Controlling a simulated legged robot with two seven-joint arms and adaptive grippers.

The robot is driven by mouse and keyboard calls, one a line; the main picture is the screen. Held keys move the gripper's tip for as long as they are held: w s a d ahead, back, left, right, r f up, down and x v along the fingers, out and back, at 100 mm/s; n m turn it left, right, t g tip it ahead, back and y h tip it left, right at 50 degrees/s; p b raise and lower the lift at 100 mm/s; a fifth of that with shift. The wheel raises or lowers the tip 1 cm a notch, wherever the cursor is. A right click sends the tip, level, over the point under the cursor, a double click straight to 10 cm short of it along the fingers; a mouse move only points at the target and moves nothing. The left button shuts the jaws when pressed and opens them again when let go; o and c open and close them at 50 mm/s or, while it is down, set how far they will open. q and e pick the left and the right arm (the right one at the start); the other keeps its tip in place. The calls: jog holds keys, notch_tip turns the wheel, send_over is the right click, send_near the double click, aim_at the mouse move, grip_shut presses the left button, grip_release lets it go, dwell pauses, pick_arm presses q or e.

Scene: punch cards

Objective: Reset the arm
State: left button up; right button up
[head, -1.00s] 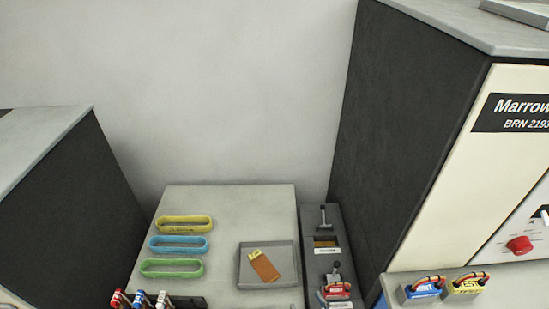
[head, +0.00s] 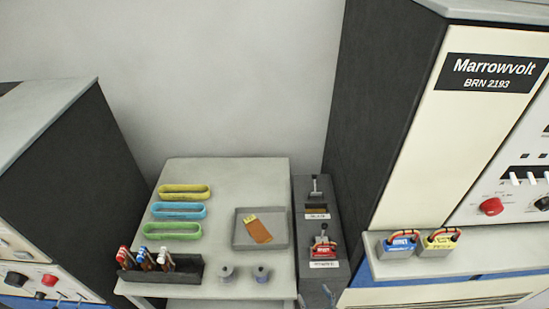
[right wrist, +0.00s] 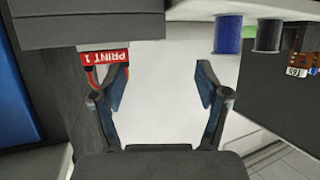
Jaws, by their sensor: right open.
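My right gripper (head: 316,295) shows at the bottom edge of the head view, in front of the narrow dark grey unit (head: 339,272). In the right wrist view its two fingers (right wrist: 162,78) are spread wide with nothing between them. A red block labelled PRINT 1 (right wrist: 104,57) appears behind the left finger there; I cannot tell whether they touch. In the head view a red block (head: 323,251) with a wire loop sits on the narrow unit, above and apart from the gripper. My left gripper is not in view.
A pale table (head: 215,168) holds yellow, blue and green oval rings, a grey tray (head: 240,240) with an orange card (head: 258,230), a dark rack (head: 188,280) and two spools. Blue (head: 402,244) and yellow (head: 440,241) blocks sit on the ledge of the right cabinet (head: 413,165).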

jog(key=s+d+f+m+g+h, duration=0.1)
jog(key=s+d+f+g+h, duration=0.1)
jog(key=s+d+f+g, duration=0.4)
jog(key=s+d+f+m+g+h, duration=0.1)
jog(key=s+d+f+g+h, duration=0.2)
jog(key=s, duration=0.6)
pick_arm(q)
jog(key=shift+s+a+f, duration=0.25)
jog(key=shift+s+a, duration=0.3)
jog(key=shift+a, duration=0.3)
pick_arm(e)
jog(key=s+f+g, duration=0.1)
jog(key=s+f, duration=0.2)
jog(key=f, duration=1.2)
jog(key=s+f+g, duration=0.1)
jog(key=s+f, duration=0.2)
jog(key=f, duration=1.3)
jog(key=shift+a+y, duration=0.15)
jog(key=shift+y, duration=0.15)
